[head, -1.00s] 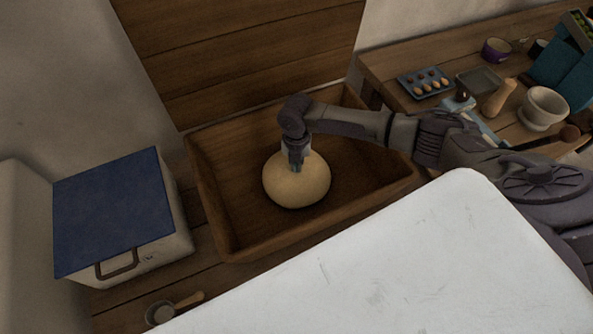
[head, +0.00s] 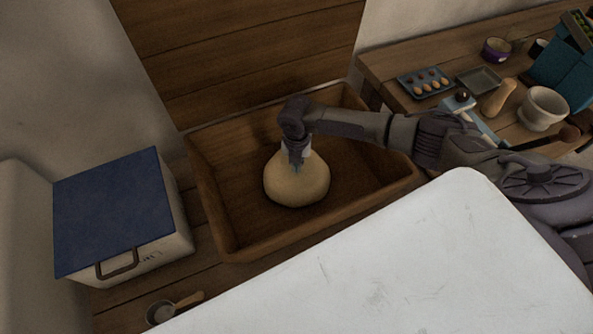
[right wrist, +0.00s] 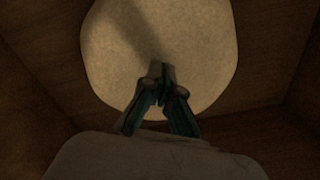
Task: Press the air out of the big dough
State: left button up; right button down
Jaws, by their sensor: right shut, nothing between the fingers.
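The big dough (head: 297,186) is a pale, rounded ball lying in a wooden trough (head: 229,226). My right gripper (head: 297,165) points down over the back part of the dough, its fingertips at or just above the surface; I cannot tell whether they touch. In the right wrist view the dough (right wrist: 190,50) fills the upper middle, and the gripper's fingers (right wrist: 161,70) are closed together with nothing between them. A shadow falls across the dough there. My left gripper is not in view.
A white box with a blue lid (head: 112,208) stands left of the trough. A small scoop (head: 162,312) lies in front. A white surface (head: 400,270) fills the foreground.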

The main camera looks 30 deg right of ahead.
jog(key=shift+r, duration=0.1)
notch_tip(320, 180, up, 6)
jog(key=p, duration=0.5)
jog(key=shift+f, duration=0.25)
dwell(0.5)
notch_tip(320, 180, up, 8)
jog(key=p, duration=0.7)
jog(key=shift+p, duration=0.35)
